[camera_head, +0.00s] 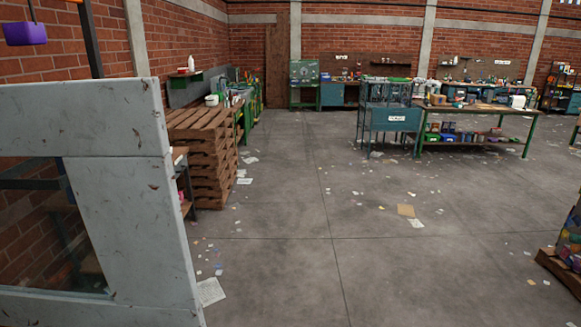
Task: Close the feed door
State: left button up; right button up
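A scuffed white framed panel with a glass pane (128,200) fills the left side of the head view, very close to me. It looks like a door, possibly the feed door, and it stands upright. Its left and lower parts run out of the picture, so its hinge, its handle and how far it stands open cannot be told. Neither of my grippers shows in the view.
A stack of wooden pallets (208,150) stands behind the panel along the left wall. A blue metal cabinet (391,121) and a green-legged workbench (480,110) stand farther back. A pallet (560,268) lies at the right edge. The middle floor is open, with scattered paper.

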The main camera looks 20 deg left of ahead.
aim_at(111, 137)
jog(key=i+l+u, duration=0.1)
jog(key=u, duration=0.35)
jog(key=i+l+u, duration=0.25)
jog(key=u, duration=0.2)
jog(key=i+l+u, duration=0.2)
jog(key=u, duration=0.25)
jog(key=i+l+u, duration=0.15)
jog(key=u, duration=0.3)
jog(key=i+l+u, duration=0.1)
jog(key=l+u, duration=0.2)
jog(key=u, duration=0.15)
jog(key=l+u, duration=0.25)
jog(key=u, duration=0.2)
jog(key=i+l+u, duration=0.1)
jog(key=l+u, duration=0.25)
jog(key=i+l+u, duration=0.1)
jog(key=u, duration=0.25)
jog(key=l+u, duration=0.35)
